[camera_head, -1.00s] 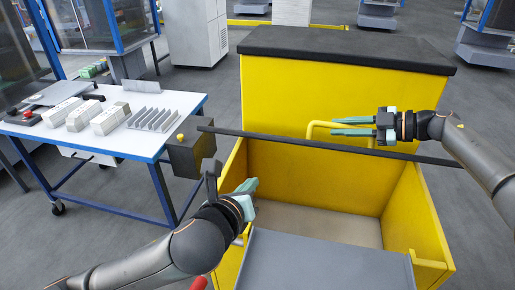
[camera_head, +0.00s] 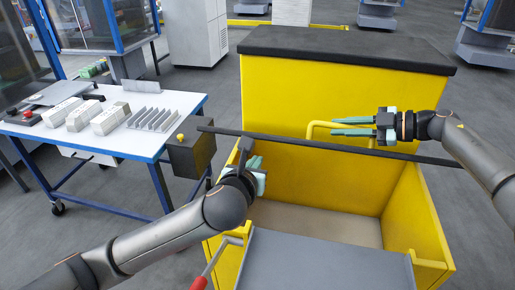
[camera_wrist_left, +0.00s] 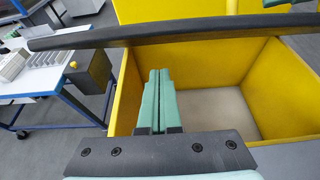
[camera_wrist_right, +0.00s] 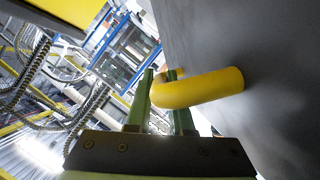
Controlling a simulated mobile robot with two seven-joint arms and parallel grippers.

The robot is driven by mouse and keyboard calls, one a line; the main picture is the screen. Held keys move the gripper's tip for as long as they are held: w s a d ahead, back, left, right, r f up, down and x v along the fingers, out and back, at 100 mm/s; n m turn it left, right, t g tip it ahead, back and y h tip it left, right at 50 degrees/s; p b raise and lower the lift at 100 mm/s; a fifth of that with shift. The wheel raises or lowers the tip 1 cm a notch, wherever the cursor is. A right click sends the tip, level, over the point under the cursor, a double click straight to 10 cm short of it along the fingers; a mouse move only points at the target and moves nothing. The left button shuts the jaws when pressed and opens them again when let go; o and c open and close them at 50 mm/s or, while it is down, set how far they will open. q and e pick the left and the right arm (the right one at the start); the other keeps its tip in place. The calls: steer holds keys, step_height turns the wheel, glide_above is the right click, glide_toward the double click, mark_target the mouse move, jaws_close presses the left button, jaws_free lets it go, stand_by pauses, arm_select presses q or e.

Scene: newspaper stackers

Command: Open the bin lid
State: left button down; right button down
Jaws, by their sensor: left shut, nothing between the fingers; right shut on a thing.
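The yellow open bin (camera_head: 428,225) stands in front of me, with its inside visible. A thin dark lid (camera_head: 260,140) shows edge-on as a long bar across the bin's far part. The lid's yellow handle (camera_head: 316,126) sticks up behind that bar; in the right wrist view the curved handle (camera_wrist_right: 205,88) joins a dark flat face. My right gripper (camera_head: 337,126) is shut on the handle, its fingers around it. My left gripper (camera_head: 258,163) is shut and empty over the bin's left wall, below the lid edge (camera_wrist_left: 210,32); its closed fingers (camera_wrist_left: 158,75) show in the left wrist view.
A yellow box with a black top (camera_head: 345,45) stands behind the bin. A white-topped table (camera_head: 160,145) with blue legs carries grey parts at left, with a dark box (camera_head: 190,155) at its corner. A grey panel (camera_head: 325,265) covers the bin's near side.

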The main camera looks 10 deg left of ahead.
arm_select(q)
steer(key=shift+w+r, duration=0.45)
steer(key=shift+r, duration=0.25)
steer(key=shift+w+r, duration=0.4)
steer(key=shift+r, duration=0.3)
arm_select(e)
steer(key=shift+f, duration=0.1)
